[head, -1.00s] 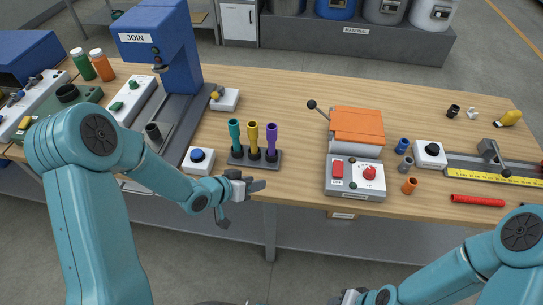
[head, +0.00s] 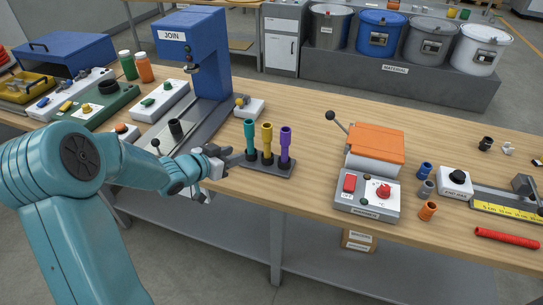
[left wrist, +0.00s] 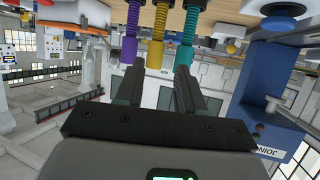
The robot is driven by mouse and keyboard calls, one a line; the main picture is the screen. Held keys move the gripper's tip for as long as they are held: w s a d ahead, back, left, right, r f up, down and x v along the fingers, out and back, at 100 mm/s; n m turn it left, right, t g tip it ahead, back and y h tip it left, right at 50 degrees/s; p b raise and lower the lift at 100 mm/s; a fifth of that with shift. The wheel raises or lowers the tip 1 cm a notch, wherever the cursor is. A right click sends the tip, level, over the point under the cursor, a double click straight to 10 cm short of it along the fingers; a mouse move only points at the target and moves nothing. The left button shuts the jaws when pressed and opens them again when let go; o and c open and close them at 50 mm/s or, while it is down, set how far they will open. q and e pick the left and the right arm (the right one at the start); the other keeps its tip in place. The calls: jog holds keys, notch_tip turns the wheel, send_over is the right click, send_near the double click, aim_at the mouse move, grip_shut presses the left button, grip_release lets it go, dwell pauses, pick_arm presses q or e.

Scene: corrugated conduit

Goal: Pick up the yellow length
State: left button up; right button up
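The yellow length (head: 267,137) stands upright in the middle of a dark rack (head: 280,170) near the bench's front edge. A teal length (head: 250,134) stands on its left and a purple length (head: 286,143) on its right. My left gripper (head: 232,158) is just left of the rack, apart from the lengths. In the left wrist view, which is upside down, my left gripper (left wrist: 158,82) is open and empty. The yellow length (left wrist: 158,30) lines up with the gap between its fingers, beyond the tips. My right gripper is not in view.
The blue JOIN press (head: 195,50) stands behind left of the rack. An orange-lidded machine (head: 375,148) with a red-button panel (head: 366,193) stands to the right. Bench between rack and machine is clear.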

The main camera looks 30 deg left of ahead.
pick_arm(q)
jog(key=p, duration=0.1)
send_near(265, 145)
jog(key=x, duration=0.4)
jog(key=p+x, duration=0.1)
jog(key=x, duration=0.4)
jog(key=shift+w+f, duration=0.2)
jog(key=shift+w, duration=0.15)
jog(key=shift+s, duration=0.1)
grip_shut()
